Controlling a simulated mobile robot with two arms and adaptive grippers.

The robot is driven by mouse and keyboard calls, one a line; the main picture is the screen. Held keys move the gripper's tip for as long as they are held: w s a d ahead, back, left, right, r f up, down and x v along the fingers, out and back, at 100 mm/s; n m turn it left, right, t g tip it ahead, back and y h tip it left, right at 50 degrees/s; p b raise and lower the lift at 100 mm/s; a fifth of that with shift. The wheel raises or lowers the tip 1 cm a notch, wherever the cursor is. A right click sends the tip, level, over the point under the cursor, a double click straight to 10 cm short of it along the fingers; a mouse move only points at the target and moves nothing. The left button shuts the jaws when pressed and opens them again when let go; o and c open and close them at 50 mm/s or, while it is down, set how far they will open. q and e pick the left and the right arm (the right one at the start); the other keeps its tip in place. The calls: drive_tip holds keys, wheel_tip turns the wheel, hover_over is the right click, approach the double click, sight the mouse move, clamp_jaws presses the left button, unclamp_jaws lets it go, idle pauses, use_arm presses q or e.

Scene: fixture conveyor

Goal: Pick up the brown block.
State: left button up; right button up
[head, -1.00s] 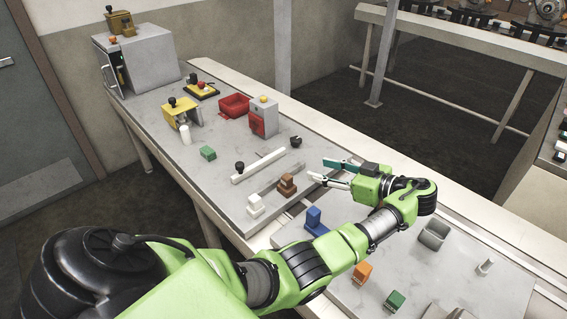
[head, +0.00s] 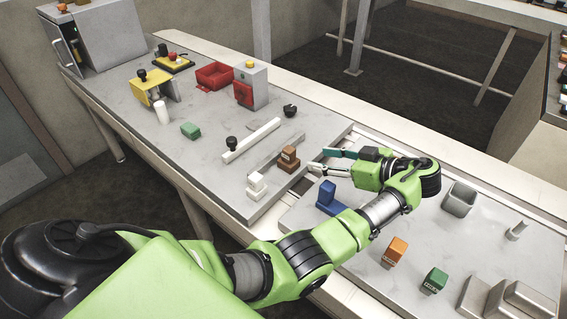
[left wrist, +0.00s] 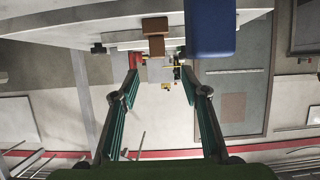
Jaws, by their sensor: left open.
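The brown block (head: 288,158) is a stepped piece standing on the grey worktop, near the worktop's right end, in the head view. It also shows near the top of the left wrist view (left wrist: 155,36), which is upside down. My left gripper (head: 319,161) is just to the right of the block, pointing at it. Its two fingers are spread with nothing between them, and they appear apart from the block. In the left wrist view the open fingers (left wrist: 160,80) frame empty space, with the block beyond them. My right gripper is not in view.
A white stepped block (head: 257,186) stands left of the brown one, with a grey bar behind. A blue block (head: 328,193) stands near my left forearm.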

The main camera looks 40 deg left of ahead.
sight(293, 151)
use_arm(q)
drive_tip(key=p+x, duration=0.1)
drive_tip(key=x, duration=0.7)
drive_tip(key=shift+r+p, duration=0.1)
drive_tip(key=shift+p, duration=0.3)
drive_tip(key=x, duration=0.1)
drive_tip(key=p+x, duration=0.1)
drive_tip(key=x, duration=0.2)
drive_tip(key=shift+w+a+r, duration=0.1)
drive_tip(key=shift+w+a, duration=0.25)
drive_tip(key=shift+a+f, duration=0.25)
drive_tip(key=shift+a, duration=0.15)
drive_tip(key=shift+d, duration=0.1)
clamp_jaws()
